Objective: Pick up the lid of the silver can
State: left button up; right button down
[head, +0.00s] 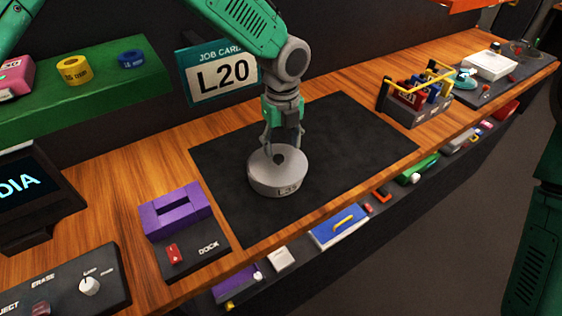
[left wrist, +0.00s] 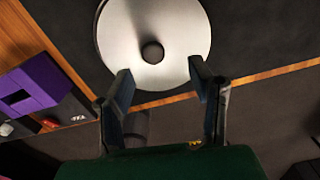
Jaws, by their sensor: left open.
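The silver can (head: 265,184) is a low round grey can labelled L20 or similar, upright on the black mat (head: 350,140). Its lid (head: 293,160) is a flat pale disc with a dark round knob (head: 279,158) in the middle. In the left wrist view the lid (left wrist: 185,28) shows from above with the knob (left wrist: 152,53) at its centre. My left gripper (head: 283,146) points down over the lid near the knob, fingers apart and empty. In the left wrist view the fingertips (left wrist: 160,69) flank the lid's lower part, with the knob just beyond them. My right gripper is out of view.
A purple dock block (head: 175,211) lies left of the mat. A caddy with yellow handles (head: 415,105) stands to the right. A job card (head: 222,77) reading L20 hangs behind. A lower ledge with several small items (head: 338,226) runs along the front. The mat around the can is clear.

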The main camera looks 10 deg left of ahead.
aim_at(278, 157)
pick_arm(q)
jog(key=f, duration=0.2)
jog(key=a+f, duration=0.1)
jog(key=f, duration=0.1)
jog(key=shift+w+a+p, duration=0.1)
jog(key=shift+p, duration=0.3)
jog(key=shift+w+f, duration=0.1)
jog(key=shift+f, duration=0.35)
jog(key=shift+d, duration=0.3)
grip_shut()
jog(key=shift+a, duration=0.15)
jog(key=shift+r, duration=0.1)
